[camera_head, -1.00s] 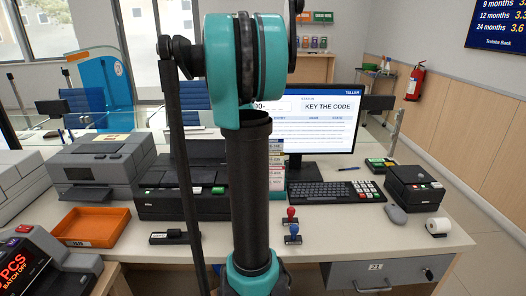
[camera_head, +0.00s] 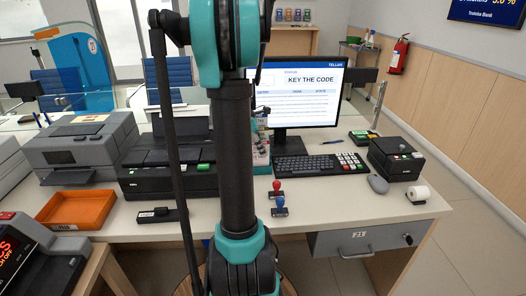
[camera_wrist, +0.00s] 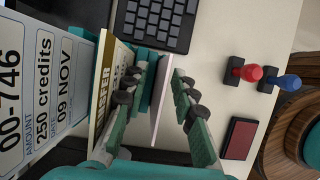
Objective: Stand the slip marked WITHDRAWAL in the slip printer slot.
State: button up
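In the wrist view my gripper (camera_wrist: 162,105) has its two green-padded fingers apart, straddling a thin pale pinkish slip (camera_wrist: 161,108) seen nearly edge-on. Its marking cannot be read. A cream slip ending in "SFER" (camera_wrist: 104,95) stands beside the left finger, and teal holder parts (camera_wrist: 142,85) show between the fingers. The slip rack (camera_head: 261,145) is mostly hidden behind my arm in the head view. No WITHDRAWAL lettering is readable. A black machine with a green button (camera_head: 150,182) stands left of my arm; whether it is the slip printer, I cannot tell.
A monitor (camera_head: 305,100), keyboard (camera_head: 318,167), two stamps (camera_head: 279,205), mouse (camera_head: 378,184) and black box (camera_head: 398,157) stand right of my arm. A grey printer (camera_head: 82,148) and orange tray (camera_head: 78,209) are at left.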

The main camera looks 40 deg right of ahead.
jog(key=shift+s+d+f, duration=0.15)
jog(key=shift+f, duration=0.4)
grip_shut()
jog(key=shift+r, duration=0.1)
jog(key=shift+r, duration=5.7)
